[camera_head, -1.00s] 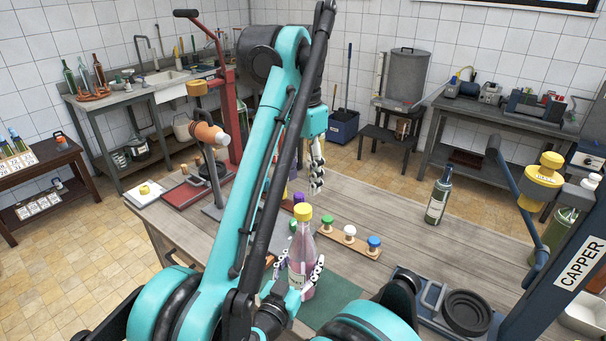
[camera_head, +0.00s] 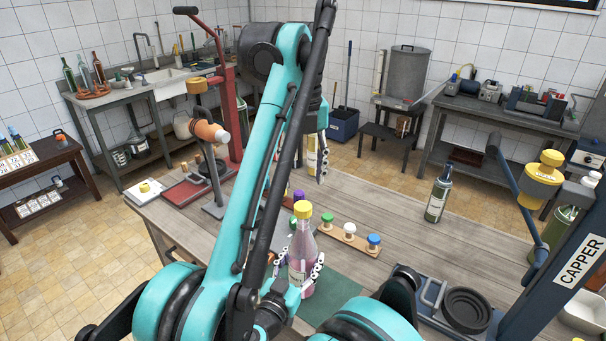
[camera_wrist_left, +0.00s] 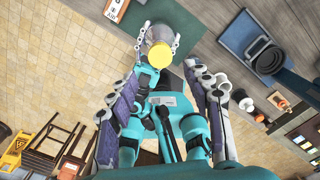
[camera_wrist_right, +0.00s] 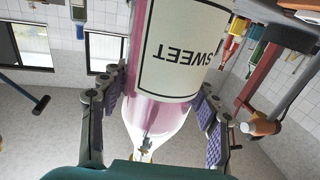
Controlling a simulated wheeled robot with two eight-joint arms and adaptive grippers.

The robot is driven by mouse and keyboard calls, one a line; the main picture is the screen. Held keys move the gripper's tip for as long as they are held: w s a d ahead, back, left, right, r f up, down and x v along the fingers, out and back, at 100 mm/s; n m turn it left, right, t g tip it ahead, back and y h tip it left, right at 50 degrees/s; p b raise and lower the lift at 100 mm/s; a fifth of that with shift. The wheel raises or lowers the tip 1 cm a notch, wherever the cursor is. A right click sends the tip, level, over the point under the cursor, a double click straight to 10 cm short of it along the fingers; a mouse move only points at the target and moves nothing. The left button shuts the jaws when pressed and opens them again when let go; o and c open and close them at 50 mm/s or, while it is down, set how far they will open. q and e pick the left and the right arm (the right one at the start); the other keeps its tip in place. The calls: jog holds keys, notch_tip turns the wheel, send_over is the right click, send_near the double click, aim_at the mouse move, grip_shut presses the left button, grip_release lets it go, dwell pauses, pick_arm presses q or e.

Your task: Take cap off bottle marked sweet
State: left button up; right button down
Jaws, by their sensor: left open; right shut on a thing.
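A clear bottle of pink liquid (camera_head: 300,262) with a yellow cap (camera_head: 302,209) stands upright in my right gripper (camera_head: 305,272), over the green mat (camera_head: 345,296). In the right wrist view its label (camera_wrist_right: 180,50) reads SWEET, upside down, and the fingers are shut on the bottle from both sides. My left gripper (camera_head: 317,168) hangs above the bottle, open and empty. In the left wrist view its two fingers are spread wide, and the yellow cap (camera_wrist_left: 158,55) lies beyond them, apart from the fingers. Whether the bottle's base touches the mat is hidden by my arm.
A wooden strip with green, white and blue stoppers (camera_head: 349,237) lies right of the bottle. A dark green bottle (camera_head: 438,198) stands farther right. The blue capper (camera_head: 570,270) stands at the right edge.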

aim_at(303, 206)
pick_arm(q)
jog(key=shift+f, duration=4)
